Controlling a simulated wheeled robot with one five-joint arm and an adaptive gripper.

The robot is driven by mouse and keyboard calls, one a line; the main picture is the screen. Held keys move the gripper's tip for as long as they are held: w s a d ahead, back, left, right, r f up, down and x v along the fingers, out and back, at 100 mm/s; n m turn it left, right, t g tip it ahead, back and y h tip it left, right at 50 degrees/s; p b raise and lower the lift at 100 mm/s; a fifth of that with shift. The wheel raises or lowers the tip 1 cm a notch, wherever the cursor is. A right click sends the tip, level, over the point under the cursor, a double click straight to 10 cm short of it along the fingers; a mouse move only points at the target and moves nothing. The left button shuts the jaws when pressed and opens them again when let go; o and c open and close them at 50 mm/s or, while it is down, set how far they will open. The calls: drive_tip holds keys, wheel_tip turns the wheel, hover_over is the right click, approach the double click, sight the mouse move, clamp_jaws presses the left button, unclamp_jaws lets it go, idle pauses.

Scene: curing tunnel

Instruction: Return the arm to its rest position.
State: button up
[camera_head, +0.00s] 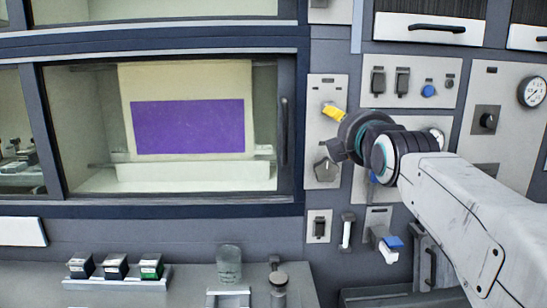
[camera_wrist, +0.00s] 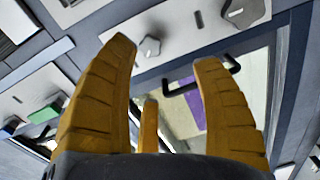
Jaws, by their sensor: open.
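My gripper (camera_head: 333,112) is at the end of my raised arm, which reaches in from the right in the head view. A grey knob (camera_wrist: 149,46) on a pale plate shows beyond the fingers. I cannot tell how far the fingers are from the panel.
A window (camera_head: 90,120) with a dark handle (camera_head: 283,130) shows a purple sheet (camera_head: 188,126) inside. A knob (camera_head: 325,170) and switches sit close to my gripper. Below, a shelf holds small dark boxes (camera_head: 115,267), a clear glass (camera_head: 229,263) and a metal fitting (camera_head: 278,278).

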drive_tip(key=s+f+m+g, duration=0.4)
drive_tip(key=f+m+g, duration=0.15)
drive_tip(key=f, duration=0.65)
drive_tip(key=s+f+m+g, duration=0.4)
drive_tip(key=f+m, duration=0.3)
drive_tip(key=f, duration=0.4)
drive_tip(key=s+f+m+g+p, duration=0.1)
drive_tip(key=s+f+m+g, duration=0.15)
drive_tip(key=s+f, duration=0.45)
drive_tip(key=s+f+m+g+p, duration=0.1)
drive_tip(key=s+f+g, duration=0.2)
drive_tip(key=s, duration=0.8)
drive_tip(key=s+r+t+p, duration=0.1)
drive_tip(key=s+r+p, duration=0.1)
drive_tip(key=s, duration=0.4)
drive_tip(key=shift+s+a+r+p, duration=0.2)
drive_tip(key=shift+r+p, duration=0.05)
drive_tip(key=shift+p, duration=0.6)
